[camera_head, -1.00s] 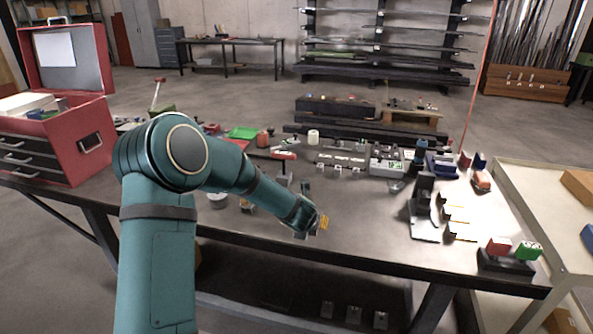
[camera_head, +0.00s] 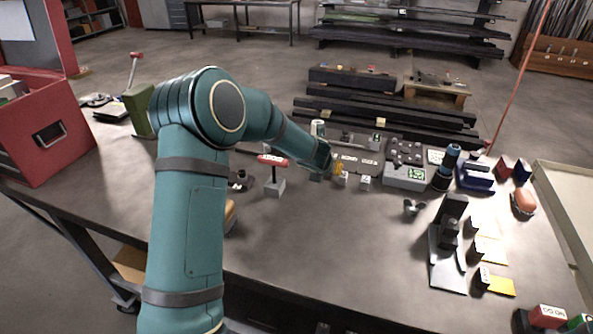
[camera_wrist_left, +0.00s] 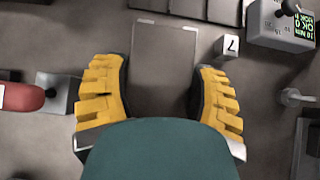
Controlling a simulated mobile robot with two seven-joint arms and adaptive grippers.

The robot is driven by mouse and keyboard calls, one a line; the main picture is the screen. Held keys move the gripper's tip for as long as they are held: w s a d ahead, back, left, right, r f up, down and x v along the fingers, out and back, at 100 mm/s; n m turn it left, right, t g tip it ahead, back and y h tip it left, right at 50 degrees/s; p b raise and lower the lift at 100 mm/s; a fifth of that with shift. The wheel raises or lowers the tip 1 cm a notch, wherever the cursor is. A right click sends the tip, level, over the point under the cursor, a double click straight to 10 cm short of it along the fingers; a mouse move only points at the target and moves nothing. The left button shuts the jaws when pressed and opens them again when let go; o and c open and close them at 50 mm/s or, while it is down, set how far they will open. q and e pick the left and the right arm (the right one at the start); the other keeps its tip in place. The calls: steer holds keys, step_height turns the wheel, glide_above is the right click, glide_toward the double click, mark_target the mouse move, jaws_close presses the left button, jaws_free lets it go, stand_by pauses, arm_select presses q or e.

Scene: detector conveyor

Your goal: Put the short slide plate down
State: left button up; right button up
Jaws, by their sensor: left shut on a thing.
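My left gripper (camera_head: 334,168) is at the back middle of the bench, close to the small white number blocks (camera_head: 341,179). In the left wrist view its two yellow fingers (camera_wrist_left: 160,100) stand wide apart, one on each side of a flat dark grey rectangle, which looks like the short slide plate (camera_wrist_left: 163,65). The gripper is shut on the plate. The plate's near end is hidden behind the teal gripper body. I cannot tell whether its underside touches the bench. In the head view the plate is not clearly visible. My right gripper is not in view.
A number block (camera_wrist_left: 228,45) stands right of the plate. A grey box with a green display (camera_head: 404,177) is beyond it. A red-handled piece on a grey block (camera_head: 274,186) stands to the left. The front middle of the bench (camera_head: 340,240) is clear.

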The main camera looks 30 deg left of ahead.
arm_select(q)
steer(key=shift+w+a, duration=0.1)
steer(key=shift+w, duration=0.25)
steer(key=b, duration=0.3)
glide_above(324, 190)
steer(key=s, duration=0.2)
steer(key=f, duration=0.5)
steer(key=shift+s+d+f, duration=0.1)
steer(key=shift+d+f, duration=0.1)
steer(key=shift+f, duration=0.15)
steer(key=shift+f+b, duration=0.7)
steer(key=shift+f, duration=1.25)
steer(key=shift+f, duration=0.1)
steer(key=o, duration=1)
steer(key=shift+f, duration=0.1)
steer(key=shift+c, duration=0.2)
steer(key=o, duration=0.4)
